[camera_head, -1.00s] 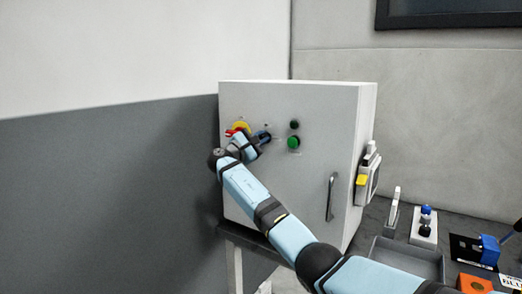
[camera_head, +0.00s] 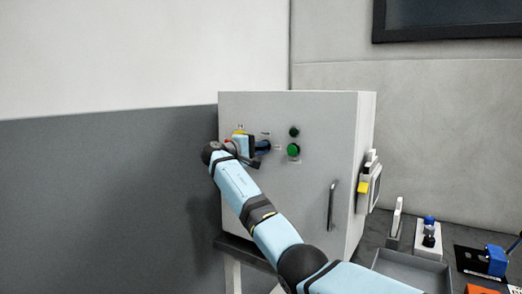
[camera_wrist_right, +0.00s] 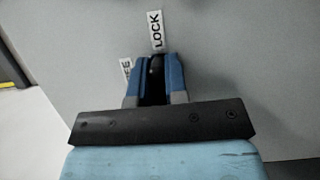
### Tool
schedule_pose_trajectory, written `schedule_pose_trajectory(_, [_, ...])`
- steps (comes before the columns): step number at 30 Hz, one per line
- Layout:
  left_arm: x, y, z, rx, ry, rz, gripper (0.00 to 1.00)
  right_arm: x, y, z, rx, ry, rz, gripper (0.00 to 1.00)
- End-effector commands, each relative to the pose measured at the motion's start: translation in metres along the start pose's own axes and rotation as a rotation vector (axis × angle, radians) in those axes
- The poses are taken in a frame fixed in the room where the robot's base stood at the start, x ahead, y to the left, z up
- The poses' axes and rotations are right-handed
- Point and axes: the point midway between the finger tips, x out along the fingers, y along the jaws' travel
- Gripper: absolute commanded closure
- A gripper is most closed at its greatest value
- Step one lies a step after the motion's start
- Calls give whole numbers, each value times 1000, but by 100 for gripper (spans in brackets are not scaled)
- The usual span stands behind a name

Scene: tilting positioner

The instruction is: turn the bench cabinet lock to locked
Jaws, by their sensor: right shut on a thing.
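The bench cabinet (camera_head: 305,197) is a pale grey box with its front facing me. My right gripper (camera_head: 264,147) is at the upper left of that front, shut on the cabinet lock. In the right wrist view the blue fingers (camera_wrist_right: 154,80) close around a small dark part of the lock, mostly hidden between them. A LOCK label (camera_wrist_right: 155,28) is just beyond the fingertips, and a second label (camera_wrist_right: 126,68), partly covered, is to their left. The lock's exact angle cannot be read. My left gripper is not in view.
A red and yellow control (camera_head: 239,133) is mostly hidden behind my right wrist. Green buttons (camera_head: 293,150) sit right of the gripper, with a door handle (camera_head: 332,205) lower down. A grey tray (camera_head: 412,268) and small items stand on the bench at right.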

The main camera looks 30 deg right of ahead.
Motion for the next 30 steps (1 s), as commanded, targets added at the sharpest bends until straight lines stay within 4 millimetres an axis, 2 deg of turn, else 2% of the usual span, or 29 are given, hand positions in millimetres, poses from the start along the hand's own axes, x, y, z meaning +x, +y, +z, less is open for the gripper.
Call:
schedule_pose_trajectory(17, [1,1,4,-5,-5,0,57,0,-1,0,33,1,-15,100])
schedule_pose_trajectory(18, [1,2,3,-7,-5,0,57,0,-1,0,33,1,-15,84])
schedule_pose_trajectory(21, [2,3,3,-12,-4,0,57,0,-1,0,33,1,-15,61])
schedule_pose_trajectory(30, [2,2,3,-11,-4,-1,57,-2,0,0,32,1,-14,61])
